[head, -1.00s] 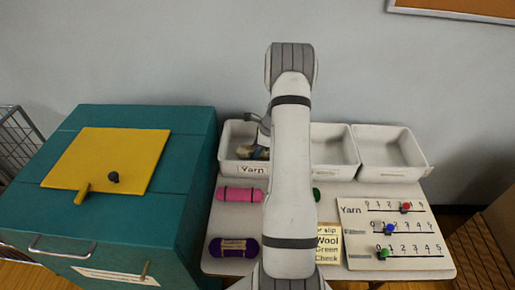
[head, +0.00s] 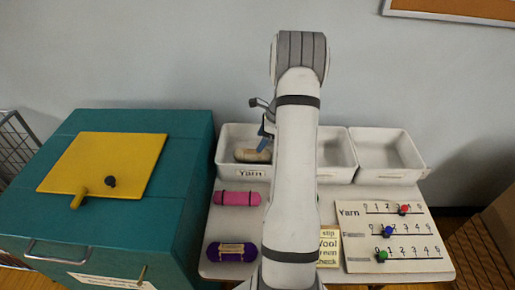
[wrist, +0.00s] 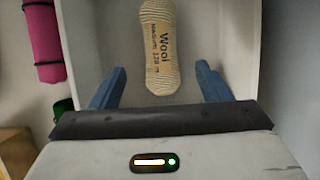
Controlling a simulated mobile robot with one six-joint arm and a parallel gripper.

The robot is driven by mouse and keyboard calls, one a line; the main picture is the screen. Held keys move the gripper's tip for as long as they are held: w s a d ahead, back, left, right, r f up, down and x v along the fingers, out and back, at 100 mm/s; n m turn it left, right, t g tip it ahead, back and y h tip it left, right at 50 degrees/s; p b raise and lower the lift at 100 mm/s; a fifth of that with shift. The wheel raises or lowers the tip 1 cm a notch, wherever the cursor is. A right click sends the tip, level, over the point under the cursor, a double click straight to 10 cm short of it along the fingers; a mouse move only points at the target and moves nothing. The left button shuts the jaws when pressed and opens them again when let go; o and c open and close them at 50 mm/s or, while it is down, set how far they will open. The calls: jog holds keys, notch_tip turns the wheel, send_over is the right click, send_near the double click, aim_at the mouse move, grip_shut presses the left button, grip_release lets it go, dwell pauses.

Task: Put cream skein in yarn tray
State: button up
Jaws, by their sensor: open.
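The cream skein (head: 253,156), with a label reading "Wool", lies in the yarn tray (head: 230,170), the white leftmost tray with "Yarn" on its front. In the wrist view the cream skein (wrist: 159,45) lies on the tray floor (wrist: 215,30), ahead of and between the fingers. My gripper (wrist: 160,85) is open, with a blue finger on either side and clear gaps to the skein. In the head view my gripper (head: 266,138) is above the tray, partly hidden by my arm.
A pink skein (head: 237,198) and a purple skein (head: 231,252) lie on the table in front of the tray. Two more white trays stand to the right, including the far right one (head: 421,169). A slider board (head: 400,257) lies front right. A teal chest (head: 185,200) stands left.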

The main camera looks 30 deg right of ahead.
jog(key=s+a+r+n+h, duration=0.1)
jog(key=s+a+r+n, duration=0.4)
jog(key=a+r, duration=0.4)
jog(key=s+a+r+n+h, duration=0.1)
jog(key=s+a+r+n, duration=0.1)
jog(key=a+r+n, duration=0.6)
jog(key=s+a+r+n, duration=0.2)
jog(key=s+a+n, duration=0.4)
jog(key=s, duration=0.3)
jog(key=s+a+r+n+h, duration=0.1)
jog(key=s+a+r+n, duration=0.1)
jog(key=s+a+n, duration=0.4)
jog(key=s+a, duration=0.1)
jog(key=s, duration=0.2)
jog(key=shift+s+r+h, duration=0.15)
jog(key=shift+h, duration=0.15)
